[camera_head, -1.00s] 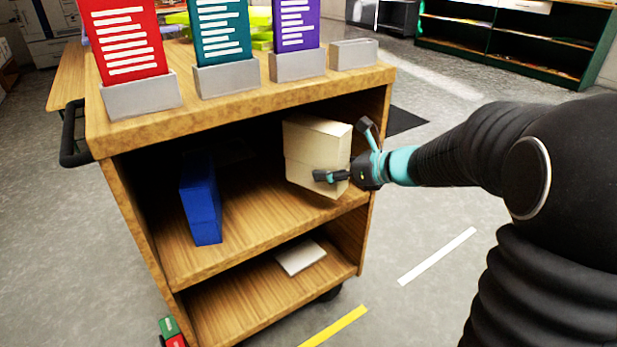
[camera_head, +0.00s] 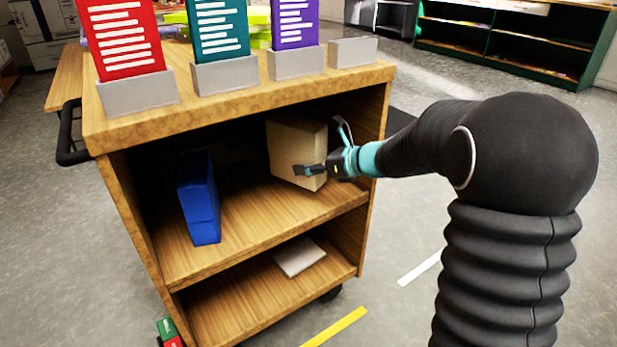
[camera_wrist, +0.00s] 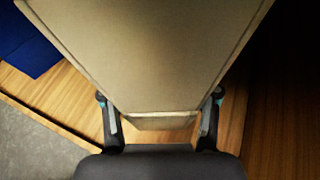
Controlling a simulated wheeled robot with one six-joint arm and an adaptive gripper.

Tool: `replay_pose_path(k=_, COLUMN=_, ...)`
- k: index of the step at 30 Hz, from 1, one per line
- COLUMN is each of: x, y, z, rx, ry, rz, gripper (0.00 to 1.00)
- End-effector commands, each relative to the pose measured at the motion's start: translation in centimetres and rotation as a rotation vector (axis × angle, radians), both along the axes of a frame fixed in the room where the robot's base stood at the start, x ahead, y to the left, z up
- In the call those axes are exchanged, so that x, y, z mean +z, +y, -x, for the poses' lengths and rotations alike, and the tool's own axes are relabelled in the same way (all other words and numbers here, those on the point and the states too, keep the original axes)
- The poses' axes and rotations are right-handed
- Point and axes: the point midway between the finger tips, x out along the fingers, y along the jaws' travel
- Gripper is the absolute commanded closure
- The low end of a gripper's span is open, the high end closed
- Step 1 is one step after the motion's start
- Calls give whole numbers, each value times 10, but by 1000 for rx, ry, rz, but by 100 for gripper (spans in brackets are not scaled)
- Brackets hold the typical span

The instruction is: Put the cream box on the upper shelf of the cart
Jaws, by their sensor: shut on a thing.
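The cream box (camera_head: 296,146) is inside the upper shelf space of the wooden cart (camera_head: 240,98), toward the right side. My gripper (camera_head: 318,169) is shut on the box's near edge. In the wrist view the cream box (camera_wrist: 150,50) fills the upper middle, with a gripper finger (camera_wrist: 161,118) pair on either side of its near end. The upper shelf (camera_head: 245,238) shows below the box. I cannot tell whether the box's bottom touches the shelf.
A blue box (camera_head: 200,200) stands on the upper shelf at the left. A white flat item (camera_head: 300,257) lies on the lower shelf. Holders with red, teal and purple cards stand on the cart top. Shelf room is free between the blue and cream boxes.

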Motion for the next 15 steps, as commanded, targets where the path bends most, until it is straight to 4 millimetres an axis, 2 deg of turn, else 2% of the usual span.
replay_pose_path(k=1, x=-13, y=0, z=0, rx=-1, ry=5, rz=-1, gripper=82)
replay_pose_path(k=6, x=-35, y=0, z=0, rx=-1, ry=2, rz=-2, gripper=82)
replay_pose_path(k=15, x=-38, y=2, z=-3, rx=0, ry=0, rz=-1, gripper=82)
